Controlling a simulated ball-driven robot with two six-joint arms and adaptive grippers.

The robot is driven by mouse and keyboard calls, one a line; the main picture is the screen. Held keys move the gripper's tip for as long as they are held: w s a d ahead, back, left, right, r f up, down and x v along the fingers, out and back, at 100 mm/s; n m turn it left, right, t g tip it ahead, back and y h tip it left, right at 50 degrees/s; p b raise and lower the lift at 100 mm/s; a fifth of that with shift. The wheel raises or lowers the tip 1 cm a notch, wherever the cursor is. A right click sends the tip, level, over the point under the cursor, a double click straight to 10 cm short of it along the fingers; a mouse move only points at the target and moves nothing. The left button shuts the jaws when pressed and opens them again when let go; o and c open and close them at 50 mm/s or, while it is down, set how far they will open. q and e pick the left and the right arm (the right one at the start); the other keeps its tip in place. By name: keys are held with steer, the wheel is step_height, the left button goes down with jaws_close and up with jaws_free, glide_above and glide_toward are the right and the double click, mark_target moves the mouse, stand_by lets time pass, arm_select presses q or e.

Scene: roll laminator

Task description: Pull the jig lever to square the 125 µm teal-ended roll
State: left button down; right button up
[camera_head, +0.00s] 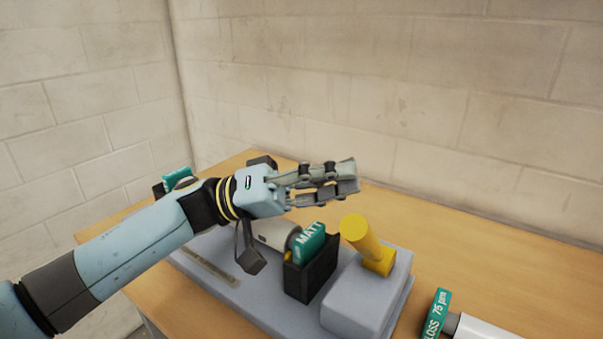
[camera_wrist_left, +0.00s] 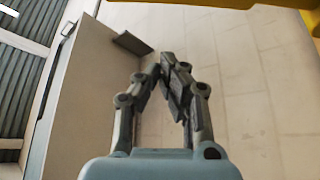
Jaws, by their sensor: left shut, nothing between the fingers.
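A white roll (camera_head: 274,234) with teal ends lies in the jig, partly hidden behind my left arm. Its near end reads "MATT"; I cannot read a thickness on it. That end sits in a black holder (camera_head: 312,275) on the jig's grey base (camera_head: 258,306). The yellow jig lever (camera_head: 362,238) stands on a raised grey block at the right and leans up to the left. My left gripper (camera_head: 350,177) is shut and empty, above the roll and lever and apart from the lever. Its closed fingers also show in the left wrist view (camera_wrist_left: 172,65). My right gripper is not in view.
Another white roll (camera_head: 480,328) with a teal end reading "GLOSS 75 µm" lies on the wooden table (camera_head: 500,292) at the lower right. A block wall (camera_head: 420,90) stands behind the table. The table between the jig and the wall looks clear.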

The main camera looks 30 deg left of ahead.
mark_target(370, 247)
arm_select(q)
steer(key=shift+s+d+f+p, duration=0.45)
steer(key=shift+s+d+f, duration=0.5)
steer(key=shift+s+d, duration=0.25)
steer(key=shift+d, duration=0.1)
steer(key=shift+m+g+h, duration=0.3)
steer(key=shift+m, duration=0.4)
steer(key=s+f, duration=0.1)
steer(key=s+f+p, duration=0.1)
steer(key=s, duration=0.1)
steer(key=shift+s+f, duration=0.2)
steer(key=shift+f, duration=0.15)
